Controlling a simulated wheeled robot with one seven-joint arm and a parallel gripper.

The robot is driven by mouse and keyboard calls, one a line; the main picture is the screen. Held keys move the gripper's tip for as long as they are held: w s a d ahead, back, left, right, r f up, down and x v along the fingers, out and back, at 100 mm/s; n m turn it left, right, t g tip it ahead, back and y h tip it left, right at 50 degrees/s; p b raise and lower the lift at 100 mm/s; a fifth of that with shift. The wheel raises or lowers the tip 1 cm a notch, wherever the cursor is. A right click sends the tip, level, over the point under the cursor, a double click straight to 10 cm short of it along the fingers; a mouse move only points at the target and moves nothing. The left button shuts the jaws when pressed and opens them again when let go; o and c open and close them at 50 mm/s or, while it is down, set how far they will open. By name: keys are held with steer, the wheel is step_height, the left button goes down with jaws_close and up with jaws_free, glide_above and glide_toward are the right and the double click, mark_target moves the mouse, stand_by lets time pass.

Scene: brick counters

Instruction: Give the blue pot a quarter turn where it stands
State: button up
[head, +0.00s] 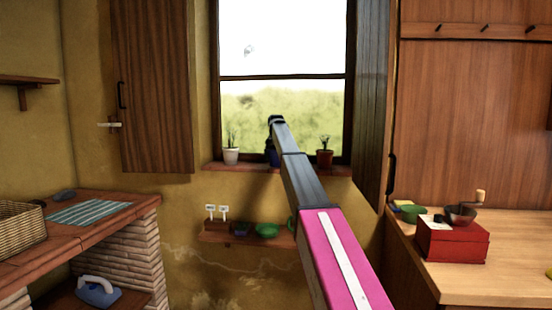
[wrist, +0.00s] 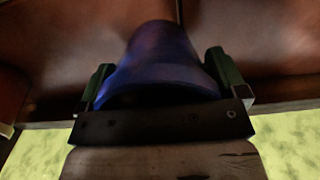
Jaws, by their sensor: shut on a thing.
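The blue pot (wrist: 160,50) fills the middle of the wrist view. My gripper (wrist: 160,62) has one dark green finger on each side of it and is shut on it. In the head view the blue pot (head: 271,154) shows as a small dark blue patch on the window sill (head: 218,168), mostly behind my arm. My gripper is hard to make out there. The pot's base and its contact with the sill are hidden, and its lower part in the wrist view is cut off by my gripper's body.
On the sill, a white pot with a plant (head: 231,156) stands to the left and a terracotta pot with a plant (head: 325,157) to the right. Open shutters (head: 152,90) flank the window. A small shelf (head: 213,237) with a green bowl (head: 267,230) hangs below.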

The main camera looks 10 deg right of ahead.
steer(key=o, duration=1.1)
steer(key=shift+c, duration=0.2)
